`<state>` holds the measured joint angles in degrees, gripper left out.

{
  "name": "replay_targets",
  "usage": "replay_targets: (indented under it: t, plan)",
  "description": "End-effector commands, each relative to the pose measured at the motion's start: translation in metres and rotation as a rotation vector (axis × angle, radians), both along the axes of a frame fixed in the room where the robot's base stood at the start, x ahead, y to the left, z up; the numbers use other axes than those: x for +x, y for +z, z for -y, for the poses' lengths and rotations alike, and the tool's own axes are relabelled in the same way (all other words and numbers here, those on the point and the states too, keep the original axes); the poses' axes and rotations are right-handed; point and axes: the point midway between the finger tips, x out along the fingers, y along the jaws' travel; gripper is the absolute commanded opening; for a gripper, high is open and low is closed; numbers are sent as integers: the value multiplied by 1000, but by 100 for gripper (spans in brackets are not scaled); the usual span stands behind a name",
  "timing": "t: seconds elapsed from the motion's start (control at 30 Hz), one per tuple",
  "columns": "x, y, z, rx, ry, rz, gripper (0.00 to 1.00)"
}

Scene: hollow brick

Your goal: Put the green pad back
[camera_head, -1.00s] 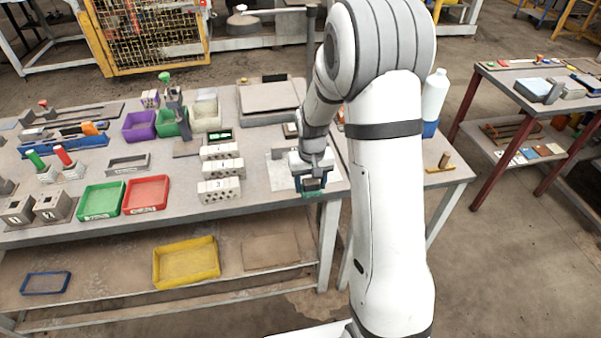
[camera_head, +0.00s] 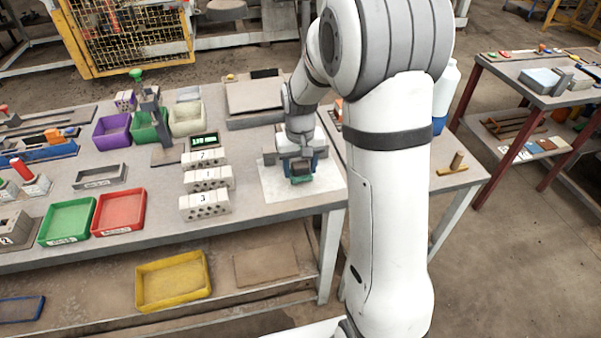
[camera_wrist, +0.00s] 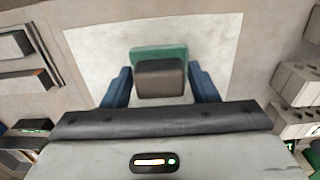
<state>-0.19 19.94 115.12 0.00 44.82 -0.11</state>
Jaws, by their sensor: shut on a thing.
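The green pad (camera_wrist: 160,53) has a brown-grey block (camera_wrist: 160,80) on top of it. My gripper (camera_wrist: 160,88), with blue fingers, is shut on this block, one finger on each side. In the head view the pad (camera_head: 301,180) shows as a green edge under my gripper (camera_head: 301,168). It is over a pale square sheet (camera_head: 275,190) at the bench's front right corner. I cannot tell whether the pad touches the sheet. Much of the pad is hidden by the block and the fingers.
Numbered hollow bricks (camera_head: 205,205) stand left of the sheet. A red tray (camera_head: 120,212) and a green tray (camera_head: 67,222) lie further left. A grey slab (camera_head: 255,97) lies behind. The sheet around the pad is clear.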

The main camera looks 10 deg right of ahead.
Motion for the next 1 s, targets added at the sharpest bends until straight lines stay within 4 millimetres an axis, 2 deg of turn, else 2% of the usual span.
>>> replay_targets:
  t: [0.1,0.17,0.53,0.57,0.6,0.8,1.0]
  plan:
    - [-1,-19,0,0,-1,-4,32]
    - [-1,-25,0,0,-1,-3,32]
    - [0,-31,1,0,-2,0,32]
    - [0,-30,1,0,-2,0,56]
    - [0,-29,1,0,-2,0,59]
    - [0,-29,1,0,-2,0,76]
    - [0,-29,2,0,-3,0,76]
